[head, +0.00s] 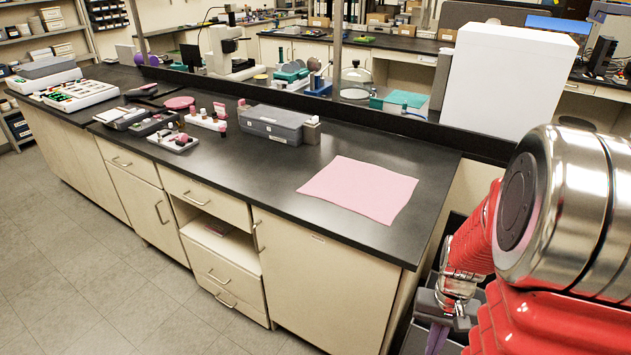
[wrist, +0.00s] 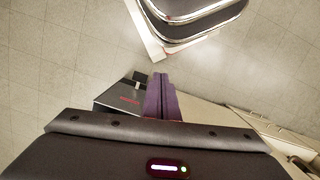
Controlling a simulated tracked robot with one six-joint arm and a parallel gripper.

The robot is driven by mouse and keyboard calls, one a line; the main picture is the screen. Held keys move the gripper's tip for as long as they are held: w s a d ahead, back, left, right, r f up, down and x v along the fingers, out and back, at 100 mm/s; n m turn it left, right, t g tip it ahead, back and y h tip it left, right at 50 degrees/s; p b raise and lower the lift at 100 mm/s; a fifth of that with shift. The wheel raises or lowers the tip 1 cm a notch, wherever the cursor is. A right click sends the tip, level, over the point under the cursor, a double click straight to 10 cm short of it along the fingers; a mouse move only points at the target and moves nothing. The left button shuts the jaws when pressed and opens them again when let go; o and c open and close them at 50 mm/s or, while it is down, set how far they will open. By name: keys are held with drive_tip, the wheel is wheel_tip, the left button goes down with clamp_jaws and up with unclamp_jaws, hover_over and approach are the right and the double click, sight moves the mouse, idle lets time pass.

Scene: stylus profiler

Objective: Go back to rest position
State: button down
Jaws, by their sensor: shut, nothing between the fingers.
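My gripper (head: 437,342) hangs low at the right of the head view, beside the near right end of the bench and below its top. Its purple fingers also show in the wrist view (wrist: 160,80), side by side and shut, with nothing between them. The fingers point up the wrist picture, over pale floor tiles. My red and chrome arm hides part of the area right of the bench. No object of the task is named.
A long black-topped bench (head: 330,222) runs across the head view, with cream drawers below. A pink mat (head: 362,188) lies near its right end. A grey case (head: 272,124) and small trays stand farther left. A tall white box (head: 508,80) stands behind. Open floor (head: 110,290) lies in front.

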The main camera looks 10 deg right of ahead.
drive_tip(key=a+r+n+t, duration=0.6)
drive_tip(key=a+r, duration=1.3)
drive_tip(key=r, duration=0.5)
drive_tip(key=shift+w+a+n+t+h, duration=0.35)
drive_tip(key=shift+w+t+h, duration=0.1)
drive_tip(key=shift+t, duration=0.15)
